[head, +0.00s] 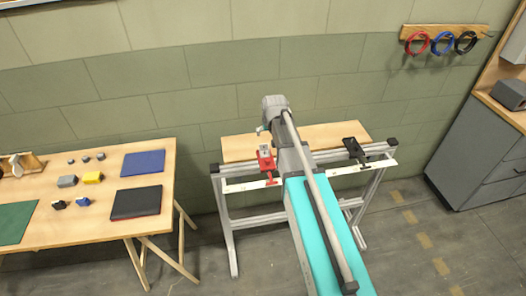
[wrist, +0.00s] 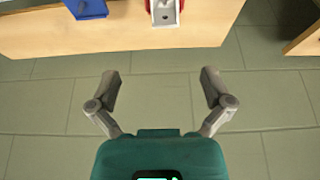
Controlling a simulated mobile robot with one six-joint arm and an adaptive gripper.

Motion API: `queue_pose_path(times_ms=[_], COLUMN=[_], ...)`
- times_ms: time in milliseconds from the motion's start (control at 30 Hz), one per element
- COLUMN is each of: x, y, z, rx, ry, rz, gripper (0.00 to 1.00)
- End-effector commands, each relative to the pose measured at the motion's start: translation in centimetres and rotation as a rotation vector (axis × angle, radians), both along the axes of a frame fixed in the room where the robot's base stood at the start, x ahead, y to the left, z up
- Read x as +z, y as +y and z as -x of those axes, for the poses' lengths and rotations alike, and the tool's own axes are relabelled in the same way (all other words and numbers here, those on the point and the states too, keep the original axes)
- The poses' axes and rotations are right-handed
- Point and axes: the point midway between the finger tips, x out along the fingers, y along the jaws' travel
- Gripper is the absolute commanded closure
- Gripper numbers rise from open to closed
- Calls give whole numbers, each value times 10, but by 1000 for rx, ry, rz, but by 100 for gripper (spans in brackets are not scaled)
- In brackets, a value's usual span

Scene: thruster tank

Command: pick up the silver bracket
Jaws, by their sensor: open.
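A small light grey metal piece (head: 265,149) sits on a red fixture (head: 267,163) at the left of the middle bench. It looks like the silver bracket, but it is too small to be sure. The wrist view shows a red fixture (wrist: 153,5) with a pale grey piece (wrist: 164,12) at the top edge, partly cut off. My gripper (wrist: 160,75) is open with nothing between its fingers. In the wrist view the fixture lies beyond the fingertips, apart from them. In the head view my arm hides most of the gripper.
The middle bench (head: 237,148) also carries a black clamp (head: 355,149) at right. A blue part (wrist: 87,8) shows at the wrist view's top left. The left table (head: 100,220) holds small blocks and mats. A grey cabinet (head: 475,150) stands at right.

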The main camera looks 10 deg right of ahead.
Motion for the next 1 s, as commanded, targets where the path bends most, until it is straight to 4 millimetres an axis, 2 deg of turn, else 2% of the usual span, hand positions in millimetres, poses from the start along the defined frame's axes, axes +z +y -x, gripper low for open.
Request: queue_pose_path(times_ms=[433,1000], x=[-7,-51], y=[-1,-1], z=[-1,-19], rx=[-1,-2], ry=[2,2], rz=[1,0], gripper=[0,0])
